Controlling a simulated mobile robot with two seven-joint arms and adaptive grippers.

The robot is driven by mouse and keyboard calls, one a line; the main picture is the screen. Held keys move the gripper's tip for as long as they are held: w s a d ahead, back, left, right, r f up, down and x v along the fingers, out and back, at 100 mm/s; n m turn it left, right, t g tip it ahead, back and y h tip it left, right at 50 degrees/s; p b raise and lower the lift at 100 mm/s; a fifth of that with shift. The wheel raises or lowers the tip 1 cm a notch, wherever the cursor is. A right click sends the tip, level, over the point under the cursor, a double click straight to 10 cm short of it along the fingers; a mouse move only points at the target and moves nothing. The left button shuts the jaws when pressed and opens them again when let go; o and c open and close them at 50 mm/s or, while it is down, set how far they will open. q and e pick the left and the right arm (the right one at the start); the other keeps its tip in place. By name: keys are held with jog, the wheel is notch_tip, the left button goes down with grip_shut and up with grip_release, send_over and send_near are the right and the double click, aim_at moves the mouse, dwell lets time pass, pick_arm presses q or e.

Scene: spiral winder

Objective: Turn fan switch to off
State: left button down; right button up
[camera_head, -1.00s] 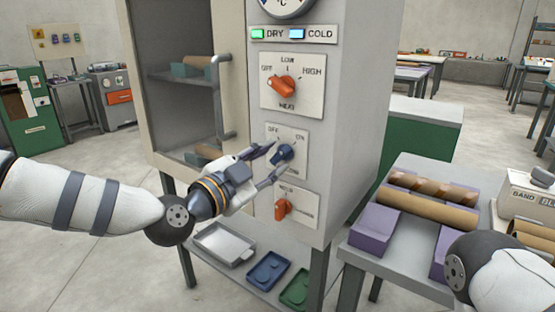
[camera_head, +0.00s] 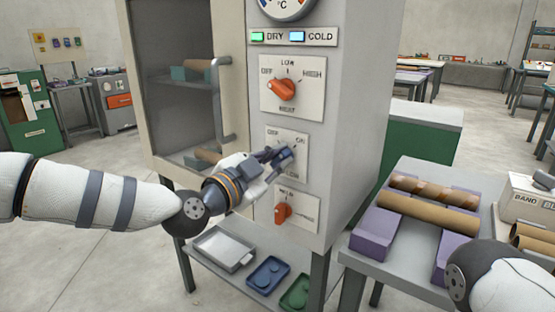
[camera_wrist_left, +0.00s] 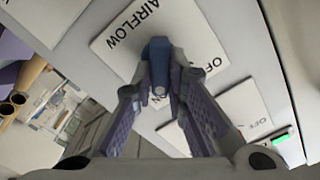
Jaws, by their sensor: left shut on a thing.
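The fan switch is a dark blue knob (camera_wrist_left: 159,62) on a white plate (camera_head: 302,166) on the front of the cabinet, between two red-orange knobs. OFF is printed at the plate's upper left and ON at its upper right. In the left wrist view the plate (camera_wrist_left: 192,28) reads AIRFLOW and OFF. My left gripper (camera_head: 281,157) comes in from the left and is shut on the blue knob, one finger on each side. In the head view the fingers hide most of the knob, so its exact pointing is hard to tell. My right gripper is out of view.
A red-orange knob (camera_head: 283,90) is above the plate and another (camera_head: 284,212) below. The cabinet door handle (camera_head: 223,100) stands just left of the plates. A grey table (camera_head: 388,262) with tubes on purple blocks (camera_head: 375,232) is to the right.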

pick_arm(q)
jog(key=n, duration=0.4)
jog(key=shift+w+a, duration=0.1)
jog(key=n, duration=0.4)
jog(key=shift+a, duration=0.1)
jog(key=n, duration=0.2)
jog(key=n+b, duration=0.1)
jog(key=n, duration=0.1)
jog(key=shift+w+a+f, duration=0.1)
jog(key=shift+w+a, duration=0.05)
jog(key=shift+n+b, duration=0.35)
jog(key=shift+n, duration=1.45)
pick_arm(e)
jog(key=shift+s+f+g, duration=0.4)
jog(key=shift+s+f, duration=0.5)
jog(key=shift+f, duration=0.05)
pick_arm(q)
jog(key=c, duration=1.6)
grip_release()
